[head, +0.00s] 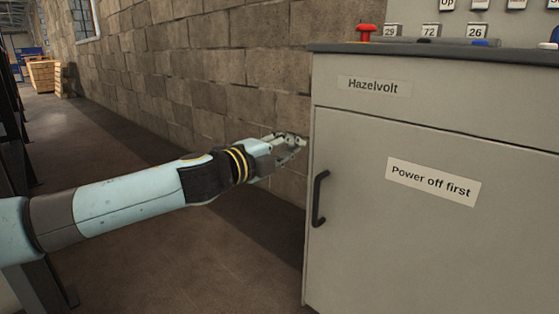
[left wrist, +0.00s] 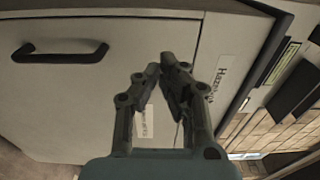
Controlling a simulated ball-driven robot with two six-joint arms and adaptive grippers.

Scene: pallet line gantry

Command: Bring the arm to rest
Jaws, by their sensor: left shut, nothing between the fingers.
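My left arm reaches in from the left in the head view, pale blue with dark joints. Its left gripper (head: 300,141) is shut and empty, beside the left edge of a grey cabinet (head: 400,245), above the level of the door handle (head: 319,198). In the left wrist view the fingers (left wrist: 163,66) come together at the tips in front of the cabinet front (left wrist: 100,110). Whether they touch the cabinet, I cannot tell. My right gripper is not in view.
The cabinet top carries a red button (head: 366,32) and numbered tags. A block wall (head: 200,70) runs behind the arm. Wooden crates (head: 43,75) stand far left; the floor between is clear.

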